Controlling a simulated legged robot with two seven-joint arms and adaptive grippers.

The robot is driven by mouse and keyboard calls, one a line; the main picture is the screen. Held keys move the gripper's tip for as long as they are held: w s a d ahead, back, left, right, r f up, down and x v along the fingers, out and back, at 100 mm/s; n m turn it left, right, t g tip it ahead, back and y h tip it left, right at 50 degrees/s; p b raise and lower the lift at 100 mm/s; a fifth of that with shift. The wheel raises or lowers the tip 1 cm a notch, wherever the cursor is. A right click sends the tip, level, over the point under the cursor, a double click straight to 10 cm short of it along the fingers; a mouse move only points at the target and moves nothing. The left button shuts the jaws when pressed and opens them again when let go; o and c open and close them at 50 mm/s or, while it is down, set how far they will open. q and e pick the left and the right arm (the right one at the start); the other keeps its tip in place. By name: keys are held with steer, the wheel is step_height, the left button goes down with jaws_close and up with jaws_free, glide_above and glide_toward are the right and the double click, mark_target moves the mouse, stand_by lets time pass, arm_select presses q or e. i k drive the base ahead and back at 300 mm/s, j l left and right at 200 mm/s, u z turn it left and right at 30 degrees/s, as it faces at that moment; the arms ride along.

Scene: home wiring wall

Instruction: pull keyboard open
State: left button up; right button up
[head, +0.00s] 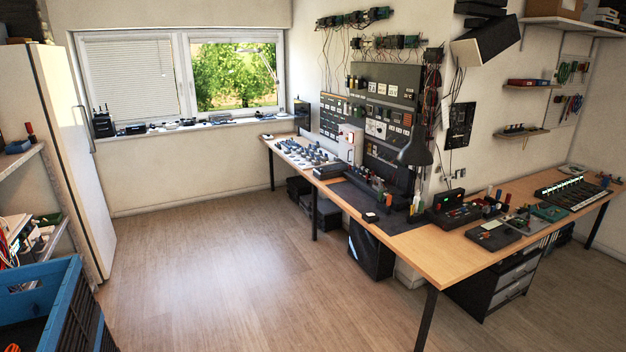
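I cannot clearly make out a keyboard. The nearest match is a long dark device with a row of small lit green-white parts (574,191) on the right end of the L-shaped wooden desk (440,262). I cannot tell whether it is a keyboard, and no pulled-out keyboard tray shows under the desk. Neither of my grippers is in view.
A blue-edged crate (40,288) is at the lower left, near a tall white cabinet (75,150). A black drawer unit (497,290) and a dark computer case (370,250) are under the desk. The wooden floor (215,265) is clear in the middle.

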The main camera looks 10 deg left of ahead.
mark_target(343, 167)
steer(key=i+j+u, duration=0.3)
steer(key=i, duration=0.15)
steer(key=i+j+u, duration=0.15)
steer(key=i+u, duration=0.2)
steer(key=i, duration=0.15)
steer(key=i+u, duration=0.3)
steer(key=i, duration=1.3)
steer(key=i+j, duration=0.1)
steer(key=i, duration=2.1)
steer(key=i+z, duration=0.1)
steer(key=i, duration=1)
steer(key=i+j, duration=0.2)
steer(key=i, duration=0.85)
steer(key=i+j, duration=0.1)
steer(key=i, duration=1)
